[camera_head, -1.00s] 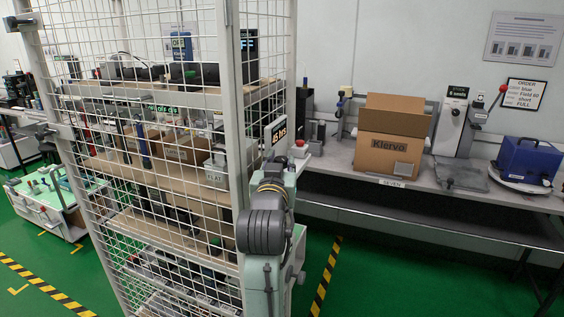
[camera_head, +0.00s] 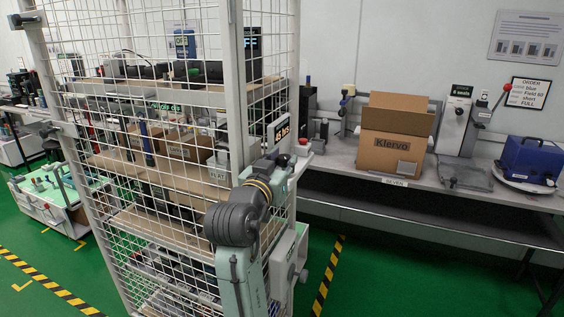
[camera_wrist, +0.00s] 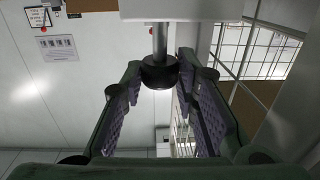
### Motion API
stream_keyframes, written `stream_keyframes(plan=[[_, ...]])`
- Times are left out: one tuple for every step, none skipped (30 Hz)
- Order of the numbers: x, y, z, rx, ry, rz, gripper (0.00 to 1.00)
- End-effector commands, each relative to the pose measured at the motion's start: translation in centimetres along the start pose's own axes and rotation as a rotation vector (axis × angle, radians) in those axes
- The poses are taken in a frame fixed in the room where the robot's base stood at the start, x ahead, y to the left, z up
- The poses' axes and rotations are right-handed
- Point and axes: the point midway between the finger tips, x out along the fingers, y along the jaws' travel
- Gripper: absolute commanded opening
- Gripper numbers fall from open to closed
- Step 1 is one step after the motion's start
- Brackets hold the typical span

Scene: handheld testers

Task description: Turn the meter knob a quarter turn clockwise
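In the wrist view a black round knob (camera_wrist: 160,72) sits on the end of a metal shaft that comes from a white body (camera_wrist: 180,9) at the top edge. I cannot tell for certain that it is the meter knob. My gripper (camera_wrist: 161,63) has its two padded fingers apart, one on each side of the knob. I cannot tell whether either finger touches it. In the head view my arm reaches up beside the wire cage, and the fingers are hidden there. A small sign or display (camera_head: 283,128) shows just above the arm's end, its text partly covered.
The wire cage (camera_head: 236,100) with shelves of testers stands left of my arm. A grey bench (camera_head: 340,168) along the wall carries a cardboard box (camera_head: 390,152), a lever device (camera_head: 454,122) and a blue case (camera_head: 532,158). Green floor with striped tape lies below.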

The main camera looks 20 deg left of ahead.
Motion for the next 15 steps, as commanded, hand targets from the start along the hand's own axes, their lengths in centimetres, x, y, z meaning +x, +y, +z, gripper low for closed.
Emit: stream_keyframes(plan=[[0.02,0.01,0.00,0.000,0.000,0.000,0.32],[0.02,0.01,0.00,0.000,0.000,0.000,0.34],[0.02,0.01,0.00,0.000,0.000,0.000,0.36],[0.02,0.01,0.00,0.000,0.000,0.000,0.39],[0.02,0.01,0.00,0.000,0.000,0.000,0.41],[0.02,0.01,0.00,0.000,0.000,0.000,0.43],[0.02,0.01,0.00,0.000,0.000,0.000,0.45],[0.02,0.01,0.00,0.000,0.000,0.000,0.47],[0.02,0.02,0.00,0.000,0.000,0.000,0.48],[0.02,0.01,0.01,0.000,0.000,0.000,0.48],[0.01,0.02,0.00,0.000,0.000,0.000,0.48],[0.02,0.01,0.01,0.000,0.000,0.000,0.48],[0.01,0.02,0.00,0.000,0.000,0.000,0.48],[0.01,0.02,0.00,0.000,0.000,0.000,0.48],[0.01,0.02,0.01,0.000,0.000,0.000,0.48]])
